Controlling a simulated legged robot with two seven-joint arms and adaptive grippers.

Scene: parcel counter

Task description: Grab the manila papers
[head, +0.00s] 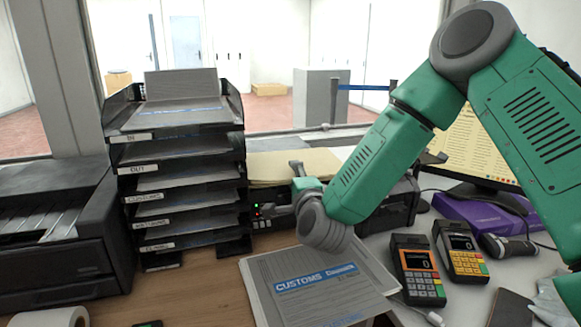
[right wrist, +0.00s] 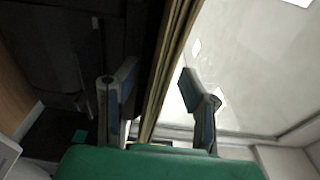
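The manila papers (head: 272,168) lie as a flat stack on top of a black machine (head: 402,202), right of the letter trays. In the right wrist view their layered edge (right wrist: 166,70) runs between my fingers. My right gripper (head: 281,190) is at the front edge of the stack. Its two fingers (right wrist: 158,90) are apart, one on each side of the edge, and gaps show, so it is open. My forearm hides the right part of the stack.
A black letter-tray tower (head: 192,185) stands close on the left, with a printer (head: 62,245) beyond it. A customs booklet (head: 312,285) lies below my right wrist. Two card terminals (head: 417,268) and a purple box (head: 480,218) are at the right. A window is behind.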

